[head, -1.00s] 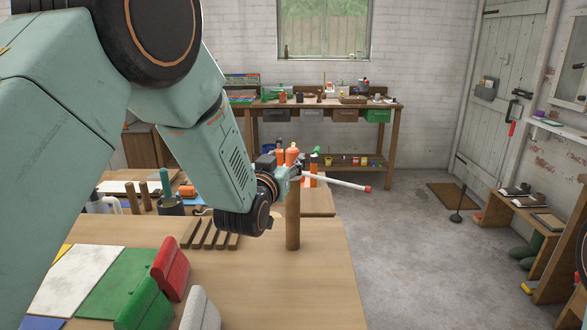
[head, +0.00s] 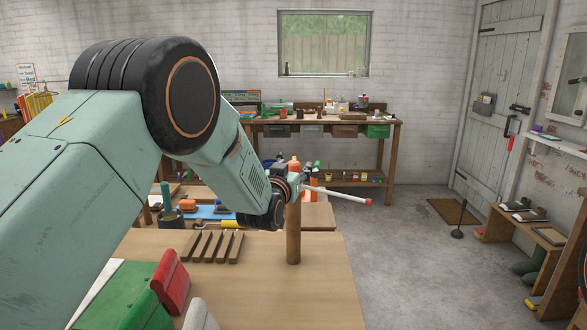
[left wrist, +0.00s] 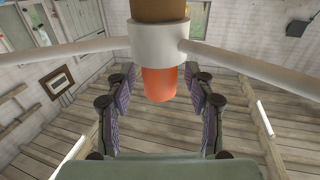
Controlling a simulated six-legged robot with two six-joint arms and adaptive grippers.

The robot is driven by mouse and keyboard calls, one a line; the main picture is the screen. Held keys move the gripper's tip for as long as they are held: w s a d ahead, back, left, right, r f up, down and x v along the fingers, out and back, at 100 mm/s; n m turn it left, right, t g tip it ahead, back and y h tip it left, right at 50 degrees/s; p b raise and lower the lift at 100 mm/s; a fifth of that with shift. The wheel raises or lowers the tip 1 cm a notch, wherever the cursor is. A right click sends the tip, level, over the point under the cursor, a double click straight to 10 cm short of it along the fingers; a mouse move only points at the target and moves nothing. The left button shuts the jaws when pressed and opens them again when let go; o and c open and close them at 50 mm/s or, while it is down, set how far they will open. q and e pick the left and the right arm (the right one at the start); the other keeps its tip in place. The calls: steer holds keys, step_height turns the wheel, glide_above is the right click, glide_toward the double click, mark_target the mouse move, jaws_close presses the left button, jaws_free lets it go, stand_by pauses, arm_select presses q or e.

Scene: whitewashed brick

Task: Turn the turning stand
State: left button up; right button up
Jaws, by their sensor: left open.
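The turning stand is a wooden post (head: 293,235) standing upright on the near table. Near its top is a white arm (head: 337,195) with a red tip, pointing right, and an orange knob (head: 295,165). In the left wrist view a white hub (left wrist: 158,42) carries rods to both sides, and the orange knob (left wrist: 158,86) sits between my fingers. My left gripper (head: 294,181) is at the top of the post. Its purple-padded fingers are open, one on each side of the knob, with visible gaps. My left arm hides the stand's left side in the head view. My right gripper is not in view.
The near table (head: 320,290) is bare right of the post. A workbench (head: 325,118) stands at the back wall.

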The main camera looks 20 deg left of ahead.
arm_select(q)
steer(key=shift+w+f, duration=0.15)
steer(key=shift+w, duration=0.2)
steer(key=shift+s, duration=0.15)
steer(key=shift+s+r, duration=0.15)
steer(key=shift+r, duration=0.05)
steer(key=c, duration=0.3)
steer(key=shift+w+f, duration=0.1)
steer(key=shift+w, duration=0.1)
steer(key=c, duration=0.5)
jaws_close()
